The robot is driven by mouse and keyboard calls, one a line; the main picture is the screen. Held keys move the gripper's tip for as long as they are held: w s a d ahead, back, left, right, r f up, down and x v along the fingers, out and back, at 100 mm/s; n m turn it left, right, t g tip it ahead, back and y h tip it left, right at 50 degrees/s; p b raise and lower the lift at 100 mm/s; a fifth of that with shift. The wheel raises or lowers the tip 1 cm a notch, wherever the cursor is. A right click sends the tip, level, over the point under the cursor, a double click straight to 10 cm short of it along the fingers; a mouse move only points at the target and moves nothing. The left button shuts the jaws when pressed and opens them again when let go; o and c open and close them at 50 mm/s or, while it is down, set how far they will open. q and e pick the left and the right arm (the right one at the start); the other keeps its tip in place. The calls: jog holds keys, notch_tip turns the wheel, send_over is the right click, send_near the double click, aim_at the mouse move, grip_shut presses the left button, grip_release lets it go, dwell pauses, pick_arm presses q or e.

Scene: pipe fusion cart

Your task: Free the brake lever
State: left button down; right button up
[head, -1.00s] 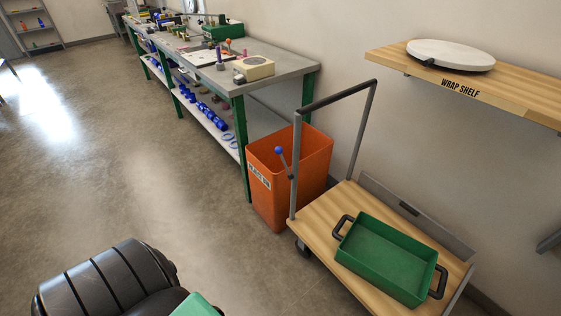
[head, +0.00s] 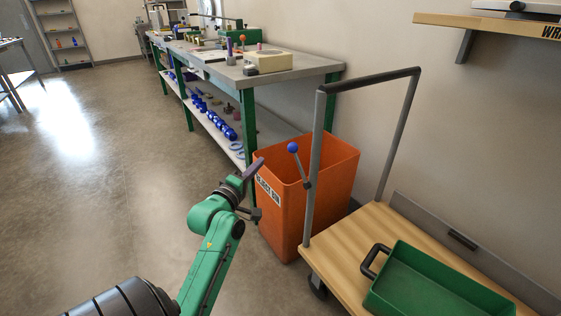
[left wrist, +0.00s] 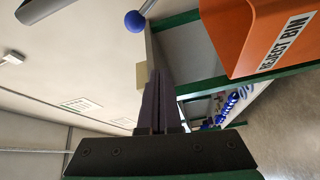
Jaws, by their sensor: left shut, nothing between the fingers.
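The brake lever (head: 299,163) is a thin dark rod with a blue ball knob (head: 293,147), mounted on the left upright of the cart's handle frame (head: 315,160). In the left wrist view the blue knob (left wrist: 134,21) shows at the top, beyond the fingertips. My left gripper (head: 256,166) is shut and empty, to the left of the lever and a little below the knob, apart from it. Its closed fingers show in the left wrist view (left wrist: 158,85). My right gripper is in neither view.
The wooden cart deck (head: 345,240) carries a green tray (head: 440,285) with dark handles. An orange bin (head: 345,170) stands behind the lever. A workbench (head: 310,72) runs along the wall. A wall shelf (head: 450,22) is at upper right. The floor at left is clear.

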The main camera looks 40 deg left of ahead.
pick_arm(q)
jog(key=r, duration=0.2)
jog(key=shift+s+r+n+t, duration=0.3)
jog(key=shift+s+r+t, duration=0.05)
jog(key=shift+t, duration=0.05)
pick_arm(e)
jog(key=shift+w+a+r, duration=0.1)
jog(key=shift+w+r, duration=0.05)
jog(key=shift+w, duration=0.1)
pick_arm(q)
jog(key=shift+w, duration=0.1)
